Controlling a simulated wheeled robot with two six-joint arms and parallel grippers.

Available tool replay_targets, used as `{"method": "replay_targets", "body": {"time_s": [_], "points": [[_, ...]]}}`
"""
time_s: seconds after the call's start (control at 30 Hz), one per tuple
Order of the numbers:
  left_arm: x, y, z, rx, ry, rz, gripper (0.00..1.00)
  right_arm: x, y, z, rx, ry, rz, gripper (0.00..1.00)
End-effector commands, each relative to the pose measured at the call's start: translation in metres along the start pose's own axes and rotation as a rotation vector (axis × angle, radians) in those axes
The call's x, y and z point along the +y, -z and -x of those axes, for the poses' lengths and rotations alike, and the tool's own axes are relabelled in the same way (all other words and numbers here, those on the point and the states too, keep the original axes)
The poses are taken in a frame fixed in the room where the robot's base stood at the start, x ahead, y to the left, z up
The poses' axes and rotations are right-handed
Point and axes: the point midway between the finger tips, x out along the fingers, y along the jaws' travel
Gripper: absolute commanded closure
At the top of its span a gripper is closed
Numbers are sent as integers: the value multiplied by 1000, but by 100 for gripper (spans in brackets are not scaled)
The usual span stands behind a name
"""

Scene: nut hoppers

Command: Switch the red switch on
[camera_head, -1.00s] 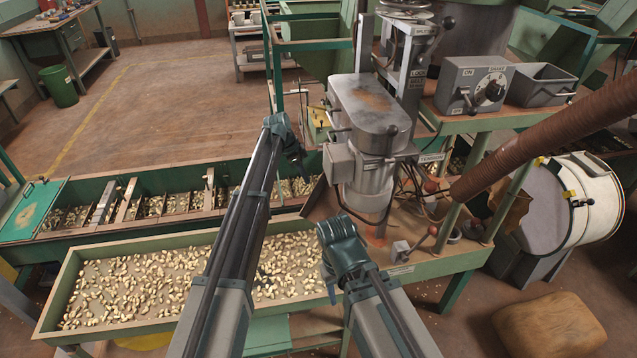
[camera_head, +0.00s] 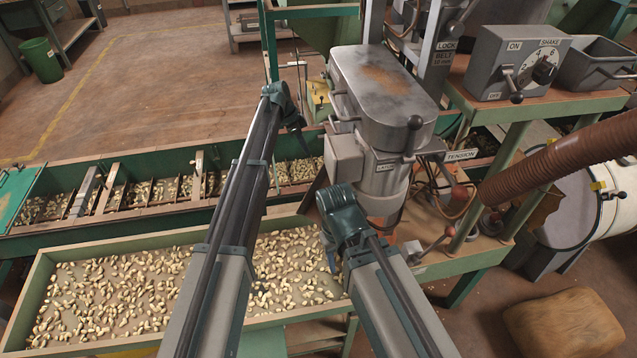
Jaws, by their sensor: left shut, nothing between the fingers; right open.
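A small grey box (camera_head: 414,252) sits at the front edge of the machine bench, with a lever ending in a reddish knob (camera_head: 450,231). It may be the red switch, but I cannot read a label on it. A grey control box (camera_head: 515,62) at the upper right has an ON/OFF lever with a dark knob (camera_head: 516,98) and a dial; no red shows on it. My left gripper (camera_head: 304,148) is shut and empty above the far trough, well left of both. My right gripper (camera_head: 332,262) hangs open over the right end of the near tray, left of the small box.
A grey motor housing (camera_head: 382,85) stands between my grippers and the control box. A brown hose (camera_head: 560,158) crosses the right side. The near tray (camera_head: 42,285) and the far trough (camera_head: 60,240) hold many nuts. A sack (camera_head: 563,325) lies on the floor.

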Motion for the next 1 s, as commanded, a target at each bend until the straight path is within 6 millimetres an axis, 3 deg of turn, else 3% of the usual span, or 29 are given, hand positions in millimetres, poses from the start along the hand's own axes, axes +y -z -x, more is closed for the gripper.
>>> {"method": "replay_targets", "body": {"time_s": [0.03,0.33,1.0], "points": [[0,-4,-12,0,0,0,100,-1,1,-13,0,0,0,50],[0,-15,-42,0,0,0,100,-4,3,-44,0,0,0,50],[0,-16,-50,0,0,0,100,-5,3,-52,0,0,0,50]]}}
